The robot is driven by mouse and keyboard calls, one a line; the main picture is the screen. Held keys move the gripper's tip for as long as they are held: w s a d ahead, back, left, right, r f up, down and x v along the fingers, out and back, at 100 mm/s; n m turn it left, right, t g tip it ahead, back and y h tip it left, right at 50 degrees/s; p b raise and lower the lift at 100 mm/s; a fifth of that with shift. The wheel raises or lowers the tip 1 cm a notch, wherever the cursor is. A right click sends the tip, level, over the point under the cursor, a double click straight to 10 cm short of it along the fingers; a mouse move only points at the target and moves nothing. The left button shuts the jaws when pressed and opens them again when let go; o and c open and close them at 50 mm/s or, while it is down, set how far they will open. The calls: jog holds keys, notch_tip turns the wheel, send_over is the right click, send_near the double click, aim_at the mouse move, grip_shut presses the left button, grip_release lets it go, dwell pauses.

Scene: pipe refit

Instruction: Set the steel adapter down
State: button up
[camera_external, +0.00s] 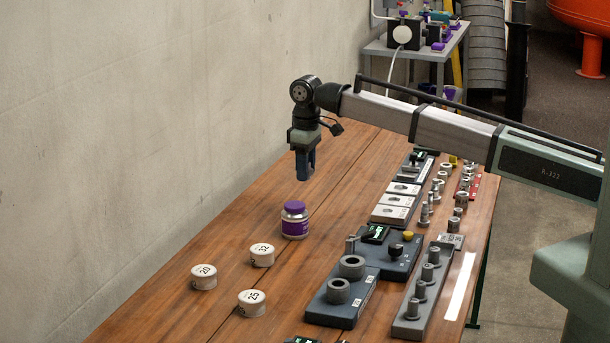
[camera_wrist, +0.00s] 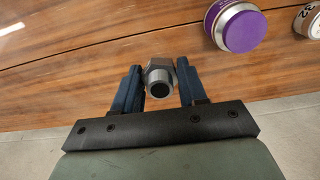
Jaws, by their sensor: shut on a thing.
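The steel adapter (camera_wrist: 159,77), a grey metal piece with a hexagonal collar and a round dark bore, is between the blue fingers of my gripper (camera_wrist: 159,88) in the wrist view. My gripper is shut on it. In the external view my gripper (camera_external: 304,176) points down over the wooden table, behind the purple-lidded jar, and appears raised above the tabletop. The adapter cannot be made out there, hidden by the fingers.
A purple-lidded jar (camera_external: 295,220) stands in front of my gripper. Round white containers marked 20 (camera_external: 204,277), 32 (camera_external: 262,255) and 25 (camera_external: 251,303) stand nearer. Fixture blocks (camera_external: 343,297) and several metal fittings (camera_external: 437,185) line the right side. The table's left part (camera_external: 225,225) has clear wood.

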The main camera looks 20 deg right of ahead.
aim_at(310, 217)
jog(key=shift+s+d+f, duration=0.15)
jog(key=shift+s+d, duration=0.25)
jog(key=shift+s, duration=0.1)
jog(key=shift+f, duration=4.9)
jog(key=shift+f, duration=0.15)
jog(key=o, duration=1.2)
jog(key=shift+c, duration=0.2)
notch_tip(310, 217, up, 12)
jog(key=shift+r, duration=0.15)
